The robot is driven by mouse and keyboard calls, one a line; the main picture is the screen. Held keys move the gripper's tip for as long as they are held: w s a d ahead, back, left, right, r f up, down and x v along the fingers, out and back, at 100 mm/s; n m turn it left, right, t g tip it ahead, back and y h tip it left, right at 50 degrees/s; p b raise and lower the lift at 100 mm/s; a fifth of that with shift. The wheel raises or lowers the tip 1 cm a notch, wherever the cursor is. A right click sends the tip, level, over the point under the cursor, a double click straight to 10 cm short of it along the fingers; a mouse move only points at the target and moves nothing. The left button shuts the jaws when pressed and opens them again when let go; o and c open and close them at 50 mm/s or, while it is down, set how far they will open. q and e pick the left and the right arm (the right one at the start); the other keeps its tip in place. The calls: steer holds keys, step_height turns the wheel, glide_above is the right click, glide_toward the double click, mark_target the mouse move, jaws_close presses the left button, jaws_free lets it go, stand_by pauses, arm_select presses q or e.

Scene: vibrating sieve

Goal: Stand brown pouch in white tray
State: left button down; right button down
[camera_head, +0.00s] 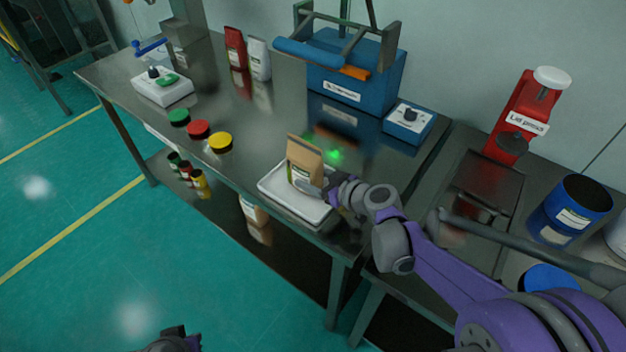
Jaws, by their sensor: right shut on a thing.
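The brown pouch (303,160) stands about upright, slightly tilted, over the white tray (277,200) near the front edge of the steel table. Its lower end is at the tray's floor or just above it; I cannot tell which. My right gripper (318,189) is shut on the pouch's lower right side, and its fingers hide part of that side. My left gripper (178,340) shows only as a dark part at the bottom edge, away from the table, and its jaws cannot be made out.
Green, red and yellow lids (221,142) lie left of the tray. A white control box (162,87) stands farther left. Red and white pouches (258,58) and a blue machine (352,78) stand behind. A red lid press (524,112) and blue drum (570,211) are at right.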

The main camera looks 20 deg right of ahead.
steer(key=shift+f, duration=0.1)
steer(key=shift+f, duration=0.1)
jaws_free()
steer(key=shift+s+r, duration=0.1)
steer(key=shift+r, duration=0.15)
steer(key=p+v, duration=0.2)
steer(key=v, duration=1)
steer(key=shift+f, duration=0.1)
